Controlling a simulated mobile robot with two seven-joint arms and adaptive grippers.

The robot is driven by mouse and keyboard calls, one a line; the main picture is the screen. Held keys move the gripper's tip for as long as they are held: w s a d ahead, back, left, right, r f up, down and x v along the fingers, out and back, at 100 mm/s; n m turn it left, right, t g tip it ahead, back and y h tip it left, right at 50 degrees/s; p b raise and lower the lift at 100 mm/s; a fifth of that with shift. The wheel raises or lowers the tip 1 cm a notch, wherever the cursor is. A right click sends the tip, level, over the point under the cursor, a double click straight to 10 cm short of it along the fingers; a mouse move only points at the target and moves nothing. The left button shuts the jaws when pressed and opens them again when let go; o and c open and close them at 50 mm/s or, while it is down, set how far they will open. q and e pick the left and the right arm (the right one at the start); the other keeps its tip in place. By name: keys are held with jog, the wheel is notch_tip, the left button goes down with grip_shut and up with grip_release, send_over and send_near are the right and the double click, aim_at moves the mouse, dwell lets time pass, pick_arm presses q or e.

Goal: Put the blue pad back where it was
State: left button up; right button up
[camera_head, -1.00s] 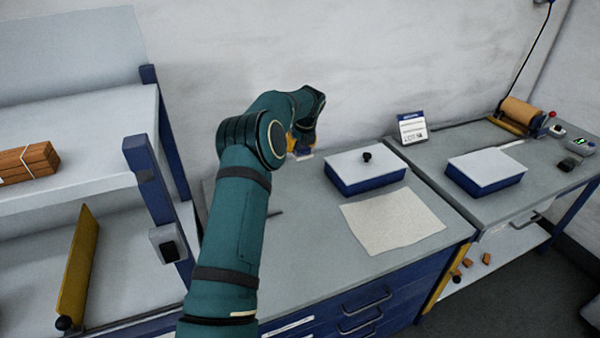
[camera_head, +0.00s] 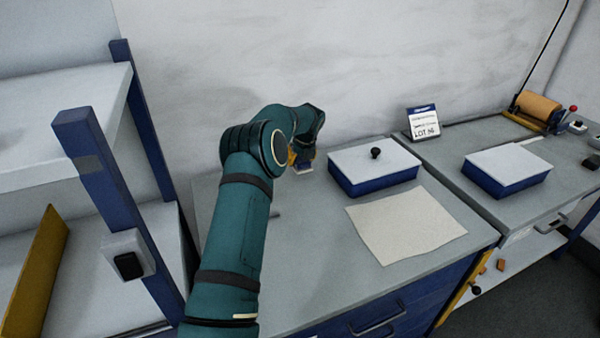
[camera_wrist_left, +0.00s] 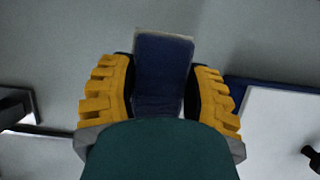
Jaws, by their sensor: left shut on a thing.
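The blue pad (camera_wrist_left: 162,68) is held between the yellow fingers of my left gripper (camera_wrist_left: 160,92), seen in the left wrist view. The gripper is shut on it. In the head view my left gripper (camera_head: 303,158) is above the far left part of the grey bench (camera_head: 310,225), left of the blue box with a white lid, and mostly hidden behind my arm. A small light edge shows under the fingers there. I cannot tell whether the pad touches the bench. My right gripper is not in view.
A blue box with a white lid and black knob (camera_head: 372,168) stands right of the gripper. A pale sheet (camera_head: 405,224) lies in front of it. A lot sign (camera_head: 422,123) stands behind. A second blue box (camera_head: 507,170) and a roller (camera_head: 537,110) are farther right. A shelf post (camera_head: 115,200) stands left.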

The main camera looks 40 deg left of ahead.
aim_at(300, 177)
pick_arm(q)
notch_tip(300, 177, down, 5)
jog(key=shift+r+b, duration=0.1)
jog(key=shift+b, duration=0.35)
jog(key=o, duration=1.1)
jog(key=shift+r, duration=0.4)
jog(key=p+v, duration=0.1)
jog(key=v, duration=1)
jog(key=shift+s+d+r+p, duration=0.1)
jog(key=shift+d+p, duration=0.1)
jog(key=shift+p, duration=0.2)
